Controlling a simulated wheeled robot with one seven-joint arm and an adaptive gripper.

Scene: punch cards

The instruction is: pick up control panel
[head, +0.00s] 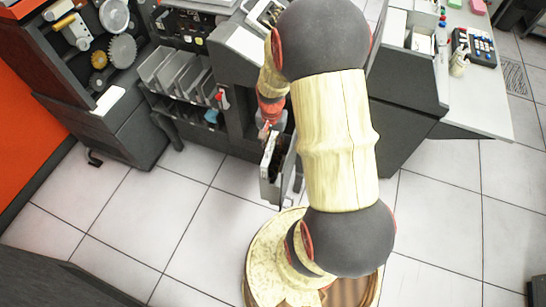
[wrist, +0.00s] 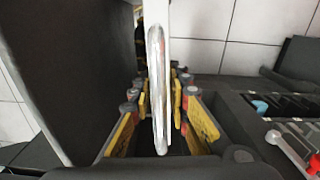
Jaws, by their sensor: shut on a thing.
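The control panel (head: 268,178) appears to be the flat, light-edged slab hanging upright in the head view, in front of the dark machine. In the wrist view the panel (wrist: 157,80) shows edge-on as a bright, narrow strip in the middle of the picture. My gripper (wrist: 160,100) has yellow and grey fingers on both sides of this strip and is shut on it. The panel's face cannot be seen clearly.
A card machine with grey slanted slots (head: 172,75) stands left of the panel. A dark cabinet with gears (head: 122,50) is at far left. A white table (head: 485,110) with a small device is at right. Tiled floor (head: 180,225) in front is mostly clear.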

